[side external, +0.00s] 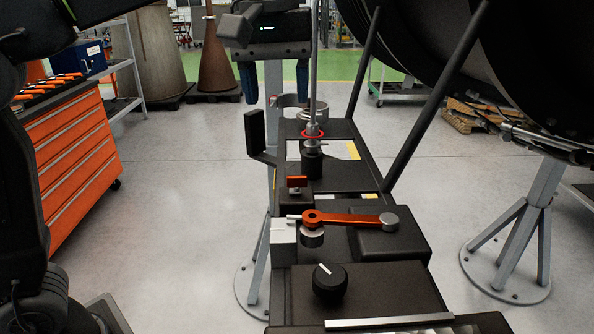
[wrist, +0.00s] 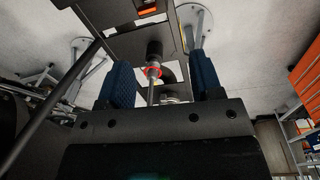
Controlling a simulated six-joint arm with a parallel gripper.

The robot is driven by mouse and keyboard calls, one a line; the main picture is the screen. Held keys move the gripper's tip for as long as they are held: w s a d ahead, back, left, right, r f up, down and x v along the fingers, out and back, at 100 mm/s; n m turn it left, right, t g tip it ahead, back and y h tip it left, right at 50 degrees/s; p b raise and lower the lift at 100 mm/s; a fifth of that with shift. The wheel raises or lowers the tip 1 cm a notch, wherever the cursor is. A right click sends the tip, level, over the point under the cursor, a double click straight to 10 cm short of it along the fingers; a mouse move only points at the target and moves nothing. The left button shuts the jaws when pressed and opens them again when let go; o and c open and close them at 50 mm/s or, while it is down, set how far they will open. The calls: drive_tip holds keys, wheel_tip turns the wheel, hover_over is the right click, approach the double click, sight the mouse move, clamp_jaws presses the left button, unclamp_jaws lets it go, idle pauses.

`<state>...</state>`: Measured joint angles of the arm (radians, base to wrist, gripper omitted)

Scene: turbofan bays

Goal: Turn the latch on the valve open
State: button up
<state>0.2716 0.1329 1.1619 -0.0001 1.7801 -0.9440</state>
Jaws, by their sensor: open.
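An orange lever (side external: 350,219) lies across the console, its hub over a metal cylinder at the left and a grey round knob at its right end. A small red tab (side external: 297,182) stands just behind it. I cannot tell which of these is the valve's latch. An orange part also shows at the top of the wrist view (wrist: 148,11). My gripper (side external: 276,88) is open and empty, its blue fingers pointing down, above and behind the console and well apart from the lever. In the wrist view the open fingers (wrist: 160,82) frame a rod with a red ring.
A thin upright rod with a red ring (side external: 313,134) rises from the console close to my gripper. Dark diagonal struts (side external: 432,110) stand at right. A black knob (side external: 330,283) is in front. An orange tool cabinet (side external: 78,150) stands left; floor between is clear.

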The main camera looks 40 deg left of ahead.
sight(297, 176)
drive_tip(key=shift+n+g, duration=0.4)
drive_tip(key=shift+n, duration=0.2)
drive_tip(key=f, duration=0.4)
drive_tip(key=w+d+f, duration=0.1)
drive_tip(key=f, duration=0.3)
drive_tip(key=d+f, duration=0.1)
drive_tip(key=f, duration=0.4)
drive_tip(key=shift+w+d, duration=0.15)
drive_tip(key=shift+w, duration=0.1)
drive_tip(key=c, duration=0.9)
